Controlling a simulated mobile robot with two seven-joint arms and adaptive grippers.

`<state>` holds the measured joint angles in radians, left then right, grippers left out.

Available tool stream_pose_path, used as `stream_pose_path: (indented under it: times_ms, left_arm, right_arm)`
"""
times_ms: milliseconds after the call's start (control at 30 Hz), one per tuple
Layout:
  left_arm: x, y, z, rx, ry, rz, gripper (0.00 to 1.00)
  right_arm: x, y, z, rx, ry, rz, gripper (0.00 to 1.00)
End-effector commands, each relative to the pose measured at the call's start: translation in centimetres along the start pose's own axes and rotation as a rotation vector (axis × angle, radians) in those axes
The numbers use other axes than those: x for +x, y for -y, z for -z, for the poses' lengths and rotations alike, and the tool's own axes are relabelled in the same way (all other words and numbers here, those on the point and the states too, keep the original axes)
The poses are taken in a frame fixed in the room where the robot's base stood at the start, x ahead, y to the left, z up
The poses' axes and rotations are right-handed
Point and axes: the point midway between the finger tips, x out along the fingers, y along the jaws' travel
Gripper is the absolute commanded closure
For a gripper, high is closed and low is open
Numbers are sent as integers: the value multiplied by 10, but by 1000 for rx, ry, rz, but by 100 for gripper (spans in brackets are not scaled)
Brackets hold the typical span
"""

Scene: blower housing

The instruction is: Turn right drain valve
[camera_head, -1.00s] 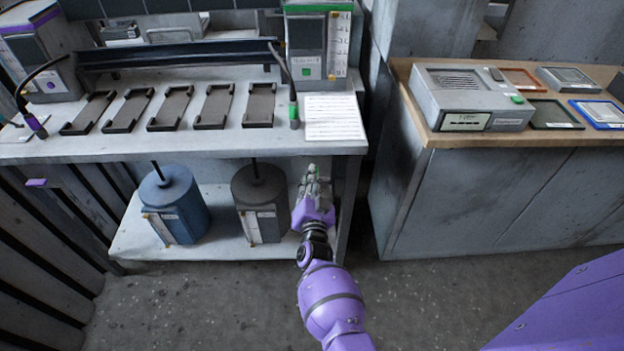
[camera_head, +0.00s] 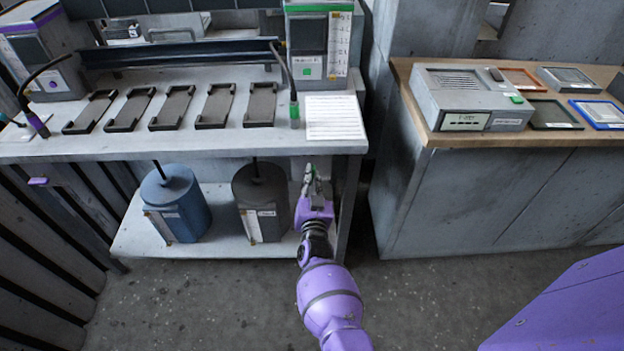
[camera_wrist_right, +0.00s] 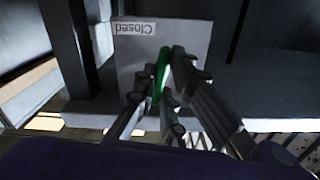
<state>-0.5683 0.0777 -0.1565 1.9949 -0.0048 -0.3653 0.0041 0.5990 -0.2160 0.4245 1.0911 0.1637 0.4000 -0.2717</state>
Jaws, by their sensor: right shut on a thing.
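The right drain valve shows as a thin green handle (camera_wrist_right: 163,72) in the right wrist view, pointing up in the picture in front of a grey plate (camera_wrist_right: 190,36) labelled "Closed" (camera_wrist_right: 133,28). My right gripper (camera_wrist_right: 165,88) is shut on the green handle, one finger on each side of it. In the head view my right gripper (camera_head: 313,185) is under the right end of the workbench, beside the dark canister. A bit of green (camera_head: 311,174) shows between its fingers there. The fingers hide the valve's base. My left gripper is not in view.
The workbench top (camera_head: 215,148) is above the gripper and a bench leg (camera_head: 348,205) is close on its right. A dark canister (camera_head: 263,205) and a blue canister (camera_head: 178,205) stand on the lower shelf (camera_head: 130,240). A wood-topped cabinet (camera_head: 480,195) stands right.

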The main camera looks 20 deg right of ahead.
Motion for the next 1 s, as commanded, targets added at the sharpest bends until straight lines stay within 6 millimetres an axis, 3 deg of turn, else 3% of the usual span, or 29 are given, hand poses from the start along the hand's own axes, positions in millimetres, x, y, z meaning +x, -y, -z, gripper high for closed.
stream_pose_path:
  times_ms: [67, 100, 233, 533, 667, 1000]
  left_arm:
    - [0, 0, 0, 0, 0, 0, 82]
    - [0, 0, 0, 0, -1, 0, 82]
    - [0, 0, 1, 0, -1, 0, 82]
    - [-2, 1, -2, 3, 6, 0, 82]
    - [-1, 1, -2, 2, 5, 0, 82]
    - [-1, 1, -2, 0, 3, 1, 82]
  right_arm:
    - [-1, 0, -1, 1, 2, 0, 100]
    - [-1, 0, -1, 1, 2, 0, 87]
    - [0, 0, -1, 1, 2, 0, 71]
    - [-1, 0, 0, 1, 1, 0, 71]
    - [-12, 0, -2, 1, 2, -1, 71]
    - [-81, -1, -2, 1, 3, -2, 71]
